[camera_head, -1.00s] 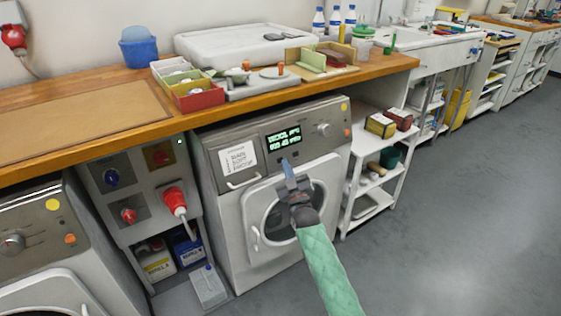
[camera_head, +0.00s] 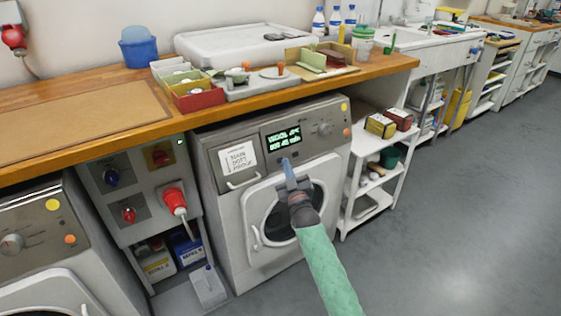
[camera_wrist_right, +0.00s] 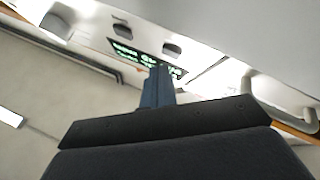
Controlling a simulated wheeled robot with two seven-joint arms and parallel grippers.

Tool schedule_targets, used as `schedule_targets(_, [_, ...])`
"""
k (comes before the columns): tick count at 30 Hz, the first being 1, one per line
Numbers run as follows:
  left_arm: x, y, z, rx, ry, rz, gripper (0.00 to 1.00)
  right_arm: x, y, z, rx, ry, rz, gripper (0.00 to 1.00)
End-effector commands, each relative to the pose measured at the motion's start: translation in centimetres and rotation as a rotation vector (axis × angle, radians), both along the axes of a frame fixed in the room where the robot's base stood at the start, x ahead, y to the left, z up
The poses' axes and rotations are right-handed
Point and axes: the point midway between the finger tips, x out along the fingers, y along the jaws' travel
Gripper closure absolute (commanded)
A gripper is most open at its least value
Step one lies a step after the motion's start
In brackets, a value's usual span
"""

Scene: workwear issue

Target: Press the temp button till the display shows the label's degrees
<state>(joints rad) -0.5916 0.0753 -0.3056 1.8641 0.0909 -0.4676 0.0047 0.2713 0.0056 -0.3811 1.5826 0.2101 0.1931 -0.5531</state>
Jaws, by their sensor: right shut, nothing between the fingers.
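The washing machine (camera_head: 230,200) stands under the wooden counter. Its dark display (camera_head: 284,139) shows two lines of green characters, too small to read surely. The display also shows in the right wrist view (camera_wrist_right: 125,49), partly behind my fingers. A white label (camera_head: 240,159) with dark print is on the panel's left part; its print is too small to read surely. My right gripper (camera_head: 287,163) is shut and empty, its blue fingertips just below the display. I cannot tell whether they touch the panel. The temp button cannot be made out. My left gripper is out of view.
A knob (camera_head: 324,129) and an orange button (camera_head: 347,133) are on the panel's right. The round door (camera_head: 252,207) is behind my right arm. A socket box with a red plug (camera_head: 174,199) stands left, a white shelf (camera_head: 347,184) right. Grey floor is clear further right.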

Motion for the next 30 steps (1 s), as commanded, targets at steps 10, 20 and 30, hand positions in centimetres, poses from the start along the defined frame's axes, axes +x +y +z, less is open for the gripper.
schedule_targets(10, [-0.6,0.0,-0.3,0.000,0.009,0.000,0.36,0.0,0.0,0.0,0.000,0.000,0.000,1.00])
schedule_targets(20, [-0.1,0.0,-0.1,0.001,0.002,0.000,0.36,0.6,0.4,-0.1,-0.001,-0.001,0.000,1.00])
schedule_targets(30, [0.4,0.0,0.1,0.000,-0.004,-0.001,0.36,0.7,0.5,-0.2,0.000,0.000,0.000,1.00])
